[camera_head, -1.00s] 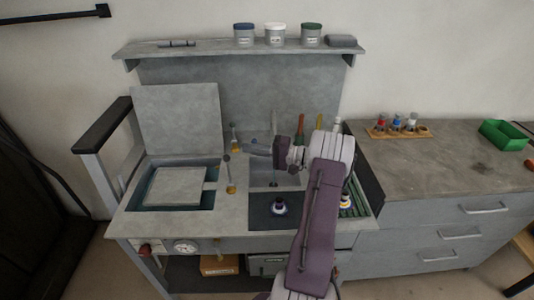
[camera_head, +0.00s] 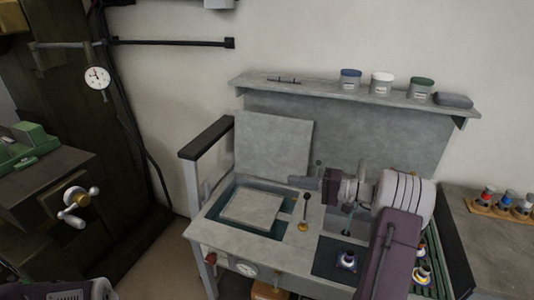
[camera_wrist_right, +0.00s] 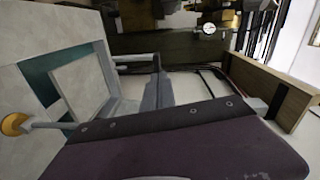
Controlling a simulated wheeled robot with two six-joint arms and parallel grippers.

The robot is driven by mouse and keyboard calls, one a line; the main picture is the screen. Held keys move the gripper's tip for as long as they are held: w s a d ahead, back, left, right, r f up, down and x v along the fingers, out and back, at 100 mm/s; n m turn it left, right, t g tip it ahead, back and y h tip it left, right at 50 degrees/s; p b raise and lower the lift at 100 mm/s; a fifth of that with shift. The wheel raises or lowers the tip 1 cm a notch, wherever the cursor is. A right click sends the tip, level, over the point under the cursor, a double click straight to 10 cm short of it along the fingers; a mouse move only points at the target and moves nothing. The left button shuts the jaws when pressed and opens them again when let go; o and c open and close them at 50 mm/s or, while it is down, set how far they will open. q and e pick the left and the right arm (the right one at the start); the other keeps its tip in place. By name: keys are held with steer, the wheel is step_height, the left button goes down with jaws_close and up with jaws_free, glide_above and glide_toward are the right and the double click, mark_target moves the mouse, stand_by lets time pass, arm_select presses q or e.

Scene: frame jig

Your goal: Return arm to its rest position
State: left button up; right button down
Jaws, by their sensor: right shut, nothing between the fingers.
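My right arm comes in from the lower right in the head view and reaches left over the grey workbench (camera_head: 225,232). Its gripper (camera_head: 303,182) is shut and empty, pointing left above the bench, in front of the upright grey panel (camera_head: 272,145). In the right wrist view the purple gripper body fills the bottom, with the grey fingers (camera_wrist_right: 157,92) beyond it. Part of my left arm shows at the bottom left corner of the head view; its gripper is not in view.
A square plate (camera_head: 252,208) lies in a recess in the bench. Small ringed pieces (camera_head: 347,260) sit by the forearm. A shelf (camera_head: 300,85) with jars is behind.

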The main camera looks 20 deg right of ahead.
steer(key=a+r+n+g+y+p, duration=0.1)
steer(key=a+r+n+g, duration=0.15)
steer(key=a, duration=0.45)
steer(key=a+r+n+g+y+p, duration=0.1)
steer(key=a+r+n+g, duration=0.1)
steer(key=a+r, duration=0.35)
steer(key=s+a+f+n+g+h, duration=0.1)
steer(key=s+a+f+n+g, duration=0.15)
steer(key=s+a, duration=0.4)
steer(key=s+a+f+n+g+h, duration=0.1)
steer(key=s+a+f+g+h, duration=0.1)
steer(key=s+a+f+g, duration=0.4)
steer(key=s+d+f+h+p, duration=0.2)
steer(key=s+f+h, duration=0.45)
steer(key=s, duration=0.45)
steer(key=w+d+f+m+t+h, duration=0.1)
steer(key=d+f+t+h, duration=0.2)
steer(key=d, duration=0.7)
step_height(320, 180, down, 2)
steer(key=shift+w+d+m+h, duration=0.2)
steer(key=shift+m+h, duration=0.2)
steer(key=shift+h, duration=0.75)
